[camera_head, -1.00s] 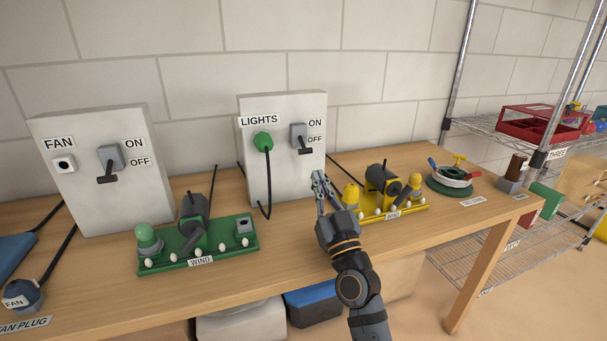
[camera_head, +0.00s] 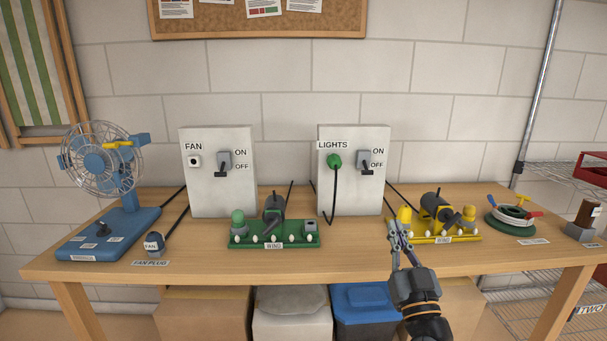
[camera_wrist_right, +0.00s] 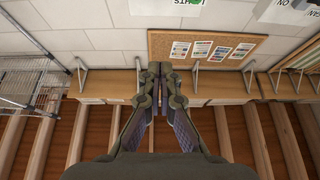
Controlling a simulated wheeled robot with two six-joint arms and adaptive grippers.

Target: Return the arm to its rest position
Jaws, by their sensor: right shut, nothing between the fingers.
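My right gripper (camera_head: 396,228) is dark grey and shut, with nothing between its fingers. In the head view it points up, in front of the bench's back area, just left of the yellow wind unit (camera_head: 432,238). In the right wrist view its fingertips (camera_wrist_right: 154,70) meet in the middle, with the wall and corkboard behind them. My right arm (camera_head: 425,322) comes in from the bottom, right of the middle. My left gripper is not in view.
The wooden bench (camera_head: 350,262) carries the FAN box (camera_head: 215,195), LIGHTS box (camera_head: 345,190), green wind unit (camera_head: 290,240), blue fan (camera_head: 110,225) and a cable reel (camera_head: 513,222). A wire shelf (camera_head: 560,172) stands at right. Bins (camera_head: 365,310) sit under the bench.

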